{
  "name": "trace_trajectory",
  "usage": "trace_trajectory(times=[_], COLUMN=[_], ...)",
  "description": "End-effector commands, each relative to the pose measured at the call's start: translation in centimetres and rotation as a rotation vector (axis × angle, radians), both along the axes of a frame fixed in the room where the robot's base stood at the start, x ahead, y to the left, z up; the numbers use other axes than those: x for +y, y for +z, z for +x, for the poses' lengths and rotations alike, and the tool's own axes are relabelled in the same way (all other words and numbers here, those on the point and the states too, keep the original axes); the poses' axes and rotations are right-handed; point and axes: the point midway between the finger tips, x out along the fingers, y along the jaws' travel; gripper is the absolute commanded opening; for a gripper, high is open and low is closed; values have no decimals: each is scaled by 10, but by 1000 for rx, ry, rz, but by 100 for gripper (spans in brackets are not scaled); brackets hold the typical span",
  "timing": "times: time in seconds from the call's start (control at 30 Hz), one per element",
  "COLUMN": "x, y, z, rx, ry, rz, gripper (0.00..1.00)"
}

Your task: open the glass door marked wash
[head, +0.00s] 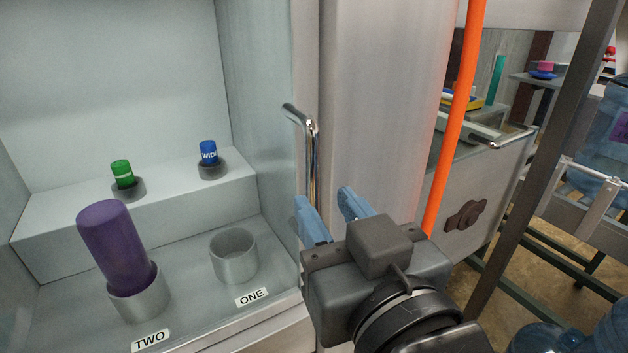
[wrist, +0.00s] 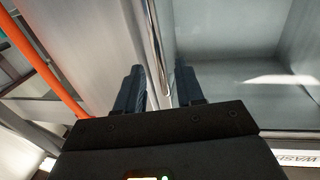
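A chrome bar handle (head: 313,155) stands upright at the right edge of the pale cabinet's front. The glass door itself is hard to make out; I cannot tell how it sits. My gripper (head: 332,206) has its two blue fingers spread apart at the lower part of the handle. In the wrist view the handle (wrist: 154,42) runs down between the spread fingers of my gripper (wrist: 160,86), with gaps beside it. A label reading WASH (wrist: 296,158) shows at the lower right of the wrist view, partly cut off.
Inside the cabinet, a purple cylinder (head: 112,245) stands in the holder marked TWO; the holder marked ONE (head: 233,262) is empty. Green (head: 122,173) and blue (head: 208,152) capped items sit on the step. An orange pole (head: 455,118) rises right of my gripper. A dark post (head: 540,165) stands beyond.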

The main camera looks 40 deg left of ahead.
Motion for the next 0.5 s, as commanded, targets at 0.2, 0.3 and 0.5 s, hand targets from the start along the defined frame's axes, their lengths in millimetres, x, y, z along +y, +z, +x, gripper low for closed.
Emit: trace_trajectory(times=[0.2, 0.3, 0.5], x=[30, 39, 48], y=[2, 1, 1], z=[19, 26, 32], rx=[0, 0, -1], ry=[1, 0, -2], rz=[0, 0, 1], gripper=[37, 37, 37])
